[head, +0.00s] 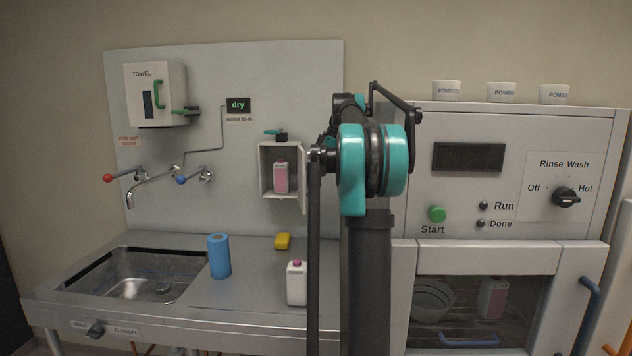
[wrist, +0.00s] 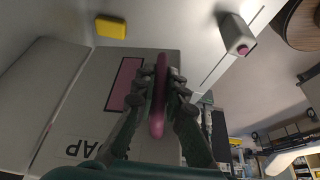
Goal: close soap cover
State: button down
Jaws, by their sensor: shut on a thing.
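The soap box (head: 264,172) is a small white wall box, standing open, with a pink bottle (head: 281,177) inside. Its soap cover (head: 303,185) stands out from the right side of the box, partly behind my arm. In the wrist view the grey cover (wrist: 88,120) fills much of the left and middle, with lettering ending in "OAP" and a pink rectangle. My gripper (wrist: 160,82) is shut on the cover's dark pink handle (wrist: 158,110), which shows between the fingers. In the head view my arm hides the gripper.
A yellow sponge (head: 282,241), a white bottle (head: 297,284) and a blue cylinder (head: 219,256) stand on the counter below. The towel box (head: 172,92) hangs at the upper left. The washer (head: 500,180) with knob and window stands right.

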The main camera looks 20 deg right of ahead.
jog(key=shift+a, duration=0.15)
jog(key=shift+s+a+m+t, duration=0.15)
jog(key=shift+a+m+t, duration=0.15)
jog(key=shift+a+m, duration=0.5)
jog(key=w+a+m+t+h, duration=0.1)
jog(key=w+a+m, duration=0.2)
jog(key=a+m, duration=0.1)
jog(key=w+a+m+t+h, duration=0.1)
jog(key=w+a+m, duration=0.2)
jog(key=a+m, duration=0.2)
jog(key=shift+w+a+h, duration=0.25)
jog(key=shift+a+h, duration=0.15)
jog(key=shift+a, duration=0.9)
jog(key=c, duration=1.6)
grip_release()
jog(key=shift+o, duration=0.2)
jog(key=v, duration=1.2)
